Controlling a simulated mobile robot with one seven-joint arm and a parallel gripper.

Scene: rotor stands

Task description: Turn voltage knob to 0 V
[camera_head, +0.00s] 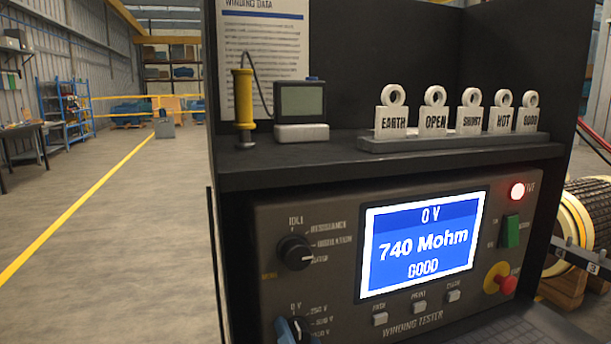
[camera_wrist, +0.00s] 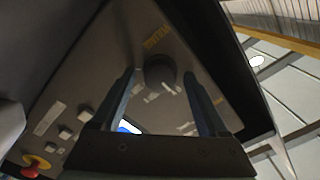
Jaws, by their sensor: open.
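The voltage knob (camera_head: 301,324) is on the lower left of the winding tester panel (camera_head: 340,318), at the bottom edge of the head view. My gripper (camera_head: 291,330) shows there as blue fingers that partly hide it. In the wrist view a dark round knob (camera_wrist: 160,72) lies between the two spread fingers of my gripper (camera_wrist: 161,80); contact cannot be told. The tester screen (camera_head: 419,243) reads 0 V, 740 Mohm, GOOD. The voltage knob's pointer is too unclear to read.
A mode knob (camera_head: 295,252) sits above the voltage knob. The red lamp (camera_head: 517,191) is lit. A green switch (camera_head: 511,231), a red emergency button (camera_head: 505,284) and small push buttons are to the right. A shelf (camera_head: 330,160) with tags overhangs the panel. Open floor (camera_head: 110,250) lies left.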

